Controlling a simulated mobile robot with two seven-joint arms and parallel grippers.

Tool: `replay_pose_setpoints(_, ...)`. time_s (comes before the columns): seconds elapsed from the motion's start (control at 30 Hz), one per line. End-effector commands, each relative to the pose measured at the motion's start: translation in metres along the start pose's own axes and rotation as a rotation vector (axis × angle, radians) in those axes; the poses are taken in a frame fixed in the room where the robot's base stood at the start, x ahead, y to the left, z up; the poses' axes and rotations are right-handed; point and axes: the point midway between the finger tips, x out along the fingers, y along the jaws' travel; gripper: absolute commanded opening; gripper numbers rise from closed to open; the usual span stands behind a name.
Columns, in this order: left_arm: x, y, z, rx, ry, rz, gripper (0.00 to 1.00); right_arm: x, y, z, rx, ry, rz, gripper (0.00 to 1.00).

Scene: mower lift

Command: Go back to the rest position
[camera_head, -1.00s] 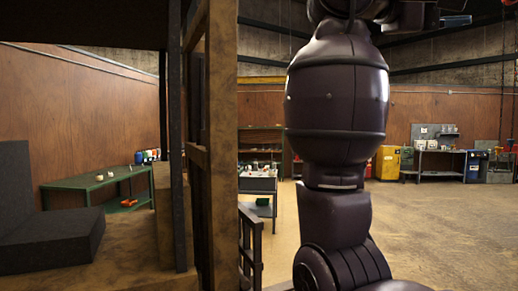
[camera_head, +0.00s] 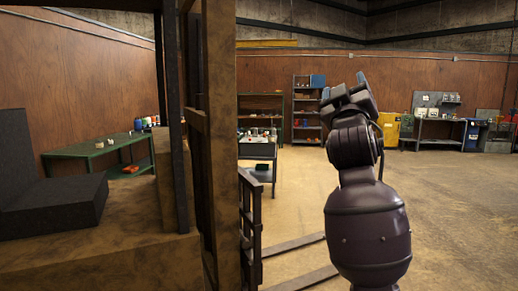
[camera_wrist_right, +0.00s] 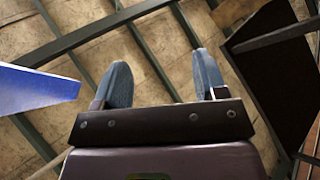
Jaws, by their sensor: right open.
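My right arm stands upright at the right of the middle in the head view. My right gripper (camera_head: 345,88) is at its top, in front of the shelving and the far wall. In the right wrist view my right gripper (camera_wrist_right: 163,78) has its two blue-grey fingers well apart, with nothing between them. Beams and a pale ceiling-like surface show beyond the fingers. My left gripper is in neither view.
A brown worn upright frame (camera_head: 219,130) stands close at the left, with a dark seat (camera_head: 60,210) beside it. Fork-like bars (camera_head: 295,245) reach over the floor. A green table (camera_head: 75,153) and a yellow cabinet (camera_head: 389,129) stand farther off. The floor at right is clear.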

Motion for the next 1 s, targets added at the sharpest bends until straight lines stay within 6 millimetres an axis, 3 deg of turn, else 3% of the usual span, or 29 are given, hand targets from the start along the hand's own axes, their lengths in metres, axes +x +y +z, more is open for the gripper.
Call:
replay_pose_setpoints(0.03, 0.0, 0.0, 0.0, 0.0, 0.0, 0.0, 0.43, -0.012, -0.013, 0.023, 0.035, -0.008, -0.041, 0.66)
replay_pose_setpoints(0.2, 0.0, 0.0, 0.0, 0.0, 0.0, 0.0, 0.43, -0.055, -0.051, 0.086, 0.179, -0.039, -0.166, 0.66)
replay_pose_setpoints(0.5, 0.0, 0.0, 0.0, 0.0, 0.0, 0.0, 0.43, -0.156, -0.097, 0.194, 0.381, -0.176, -0.332, 0.66)
replay_pose_setpoints(0.77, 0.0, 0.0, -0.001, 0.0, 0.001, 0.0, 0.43, -0.265, -0.116, 0.277, 0.48, -0.356, -0.43, 0.66)
replay_pose_setpoints(1.0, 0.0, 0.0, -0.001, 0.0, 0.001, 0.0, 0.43, -0.381, -0.118, 0.34, 0.505, -0.563, -0.496, 0.66)
